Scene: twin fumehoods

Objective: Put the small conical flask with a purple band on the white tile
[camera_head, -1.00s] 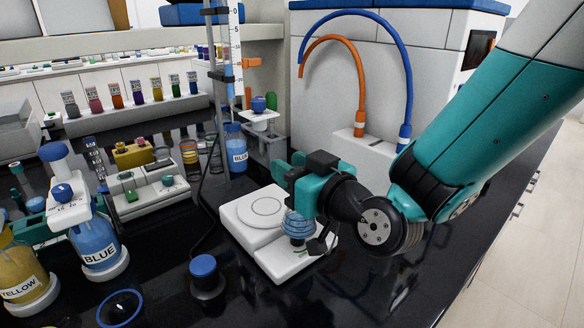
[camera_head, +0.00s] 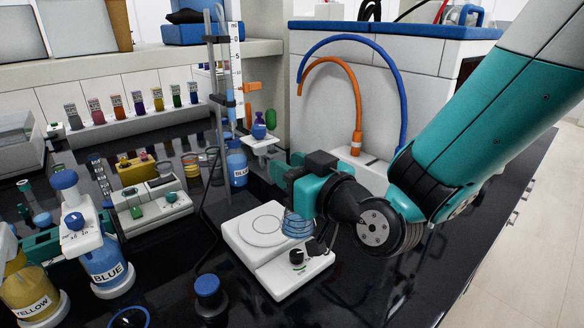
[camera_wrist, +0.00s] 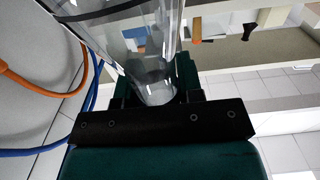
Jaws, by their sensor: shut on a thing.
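My gripper (camera_head: 297,186) is shut on a clear glass vessel (camera_head: 297,226), held above the white stirrer. In the wrist view the clear vessel (camera_wrist: 155,65) runs from the jaws to the upper left, with a dark line around its wide part. Its lower part in the head view shows blue curved lines, perhaps seen through the glass. I cannot tell a purple band, and the jaws hide part of the vessel. I cannot pick out a white tile for certain.
The white stirrer (camera_head: 283,277) with a round plate lies below my gripper. A burette stand (camera_head: 213,100) and blue bottle (camera_head: 236,166) are behind it. A blue-capped dark bottle (camera_head: 209,296) stands in front. More bottles (camera_head: 105,262) crowd the left; black bench at right is clear.

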